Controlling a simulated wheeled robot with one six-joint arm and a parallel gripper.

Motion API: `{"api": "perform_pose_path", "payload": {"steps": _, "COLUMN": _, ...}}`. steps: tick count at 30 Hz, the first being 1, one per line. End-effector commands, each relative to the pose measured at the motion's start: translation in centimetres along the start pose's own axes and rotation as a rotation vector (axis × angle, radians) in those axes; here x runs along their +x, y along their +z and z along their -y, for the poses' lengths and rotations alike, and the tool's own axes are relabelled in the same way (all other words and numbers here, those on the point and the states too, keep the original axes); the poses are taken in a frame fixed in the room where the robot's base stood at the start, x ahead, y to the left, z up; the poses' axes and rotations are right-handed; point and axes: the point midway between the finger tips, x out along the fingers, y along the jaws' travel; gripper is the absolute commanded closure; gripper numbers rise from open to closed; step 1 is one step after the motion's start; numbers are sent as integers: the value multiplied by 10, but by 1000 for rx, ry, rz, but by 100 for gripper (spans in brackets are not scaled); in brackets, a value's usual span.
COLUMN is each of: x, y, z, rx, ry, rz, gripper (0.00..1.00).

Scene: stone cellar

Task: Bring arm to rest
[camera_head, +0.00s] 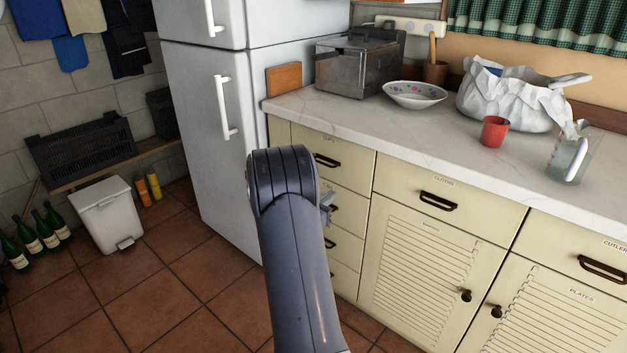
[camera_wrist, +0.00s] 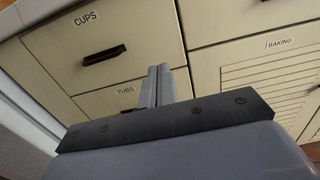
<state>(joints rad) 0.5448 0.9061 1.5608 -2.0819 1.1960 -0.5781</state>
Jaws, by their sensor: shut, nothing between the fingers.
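My arm (camera_head: 296,255) reaches up from the bottom of the head view, in front of the cream cabinets. Its dark rounded joint stands before the drawer stack. Only a small grey part of my gripper (camera_head: 327,203) shows there, to the right of the joint; the arm hides the rest. In the wrist view my gripper (camera_wrist: 159,72) has its two grey fingers together, with nothing between them. It points at the cabinet fronts, near the drawers labelled CUPS (camera_wrist: 85,60) and TUBS (camera_wrist: 125,100). I cannot tell the exact gap to them.
The marble counter (camera_head: 440,135) holds a red cup (camera_head: 494,131), a patterned bowl (camera_head: 414,95), a white bag (camera_head: 510,100), a glass jug (camera_head: 570,155) and a metal toaster oven (camera_head: 358,65). The white fridge (camera_head: 205,110) stands left. A white bin (camera_head: 107,217) and green bottles (camera_head: 40,230) stand on the floor.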

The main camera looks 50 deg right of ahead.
Motion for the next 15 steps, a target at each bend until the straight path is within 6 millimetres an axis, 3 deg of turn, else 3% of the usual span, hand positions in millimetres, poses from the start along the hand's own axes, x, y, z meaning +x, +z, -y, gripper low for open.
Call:
{"api": "perform_pose_path", "payload": {"steps": 10, "x": -1, "y": 0, "z": 0, "rx": 1, "ry": -1, "rz": 0, "gripper": 100}}
{"api": "perform_pose_path", "payload": {"steps": 15, "x": 9, "y": -1, "z": 0, "rx": 2, "ry": -2, "rz": 0, "gripper": 100}}
